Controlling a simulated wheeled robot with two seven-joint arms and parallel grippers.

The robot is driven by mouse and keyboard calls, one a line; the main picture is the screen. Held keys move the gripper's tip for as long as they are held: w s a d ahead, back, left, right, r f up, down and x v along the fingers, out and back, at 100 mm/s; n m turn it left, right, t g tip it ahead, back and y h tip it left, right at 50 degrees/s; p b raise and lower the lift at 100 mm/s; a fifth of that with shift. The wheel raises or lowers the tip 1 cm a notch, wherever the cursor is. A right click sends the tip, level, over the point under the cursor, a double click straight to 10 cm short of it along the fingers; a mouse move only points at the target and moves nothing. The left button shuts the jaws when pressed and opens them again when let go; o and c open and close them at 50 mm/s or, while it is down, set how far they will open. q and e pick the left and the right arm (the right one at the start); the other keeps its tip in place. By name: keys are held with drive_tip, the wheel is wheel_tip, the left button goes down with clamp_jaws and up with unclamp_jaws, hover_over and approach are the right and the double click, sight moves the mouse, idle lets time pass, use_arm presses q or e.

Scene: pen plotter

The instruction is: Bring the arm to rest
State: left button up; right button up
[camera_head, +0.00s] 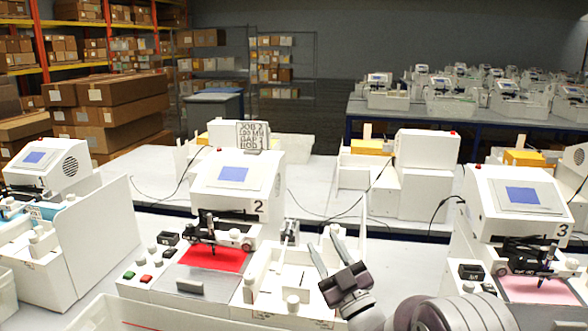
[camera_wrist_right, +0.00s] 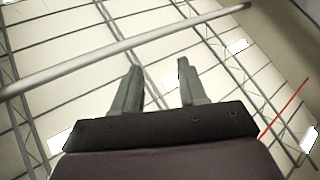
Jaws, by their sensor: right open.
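My right gripper (camera_head: 323,236) is in the lower middle of the head view, raised in front of the white plotter (camera_head: 226,187) marked 2. Its two grey fingers point up and stand apart, with nothing between them. In the right wrist view the gripper (camera_wrist_right: 159,64) is also open and empty, and it faces the ceiling. My right arm (camera_head: 440,312) comes in from the bottom right. My left gripper is not in view.
A red sheet (camera_head: 212,257) lies under the pen carriage of plotter 2. A white tray (camera_head: 268,292) with small upright holders is beside it, partly behind my gripper. Plotter 3 (camera_head: 520,200) stands at right. Another plotter (camera_head: 48,160) stands at left beside a white panel (camera_head: 97,240).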

drive_tip(key=s+d+f+m+g+h, duration=0.4)
drive_tip(key=d+f+m+g+h, duration=0.35)
drive_tip(key=f, duration=0.45)
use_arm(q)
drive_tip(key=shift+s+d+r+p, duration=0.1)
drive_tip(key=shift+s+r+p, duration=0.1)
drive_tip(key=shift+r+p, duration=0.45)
use_arm(e)
drive_tip(key=s+d+f+m+g+h, duration=0.1)
drive_tip(key=s+g, duration=0.3)
drive_tip(key=s, duration=0.4)
drive_tip(key=s+d+f+g+h, duration=0.1)
drive_tip(key=s+f+g, duration=0.3)
drive_tip(key=s, duration=0.4)
drive_tip(key=s+d+f+m+g+h, duration=0.1)
drive_tip(key=s+d+f+g, duration=0.1)
drive_tip(key=s, duration=0.6)
drive_tip(key=shift+s+d+f+m+g+h, duration=0.3)
drive_tip(key=shift+f+g, duration=0.35)
drive_tip(key=shift+g, duration=0.4)
